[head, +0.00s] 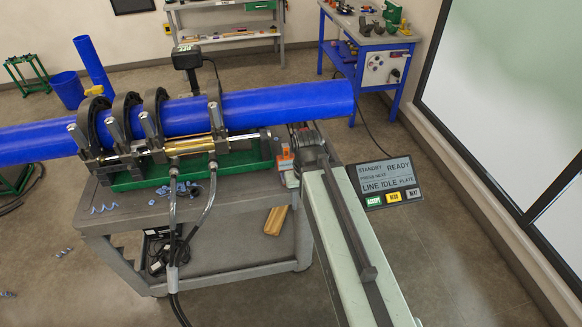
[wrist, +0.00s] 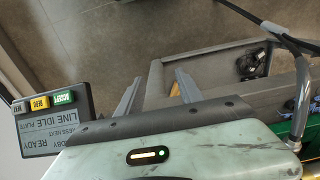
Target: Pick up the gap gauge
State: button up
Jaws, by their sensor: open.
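I cannot make out the gap gauge for certain. A small orange and pale piece (head: 286,158) sits at the right end of the cart, just left of my gripper in the head view; I cannot tell whether it is the gauge. My gripper (head: 308,143) is at the cart's right end, below the blue pipe, its fingertips partly hidden by my arm. In the wrist view my gripper (wrist: 157,92) has its two grey fingers wide apart, with nothing held between them. The cart edge and floor show beyond the fingers.
A blue pipe (head: 275,106) lies clamped across the green-based machine on the grey cart (head: 120,214). Blue shavings lie on the cart top. Hoses (head: 172,235) hang in front. A display panel (head: 388,183) reads "READY" beside my arm. A wooden block (head: 275,220) is lower down.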

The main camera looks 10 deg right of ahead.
aim_at(285, 162)
jog(key=u, duration=4.15)
jog(key=k, duration=2.35)
jog(key=z, duration=0.05)
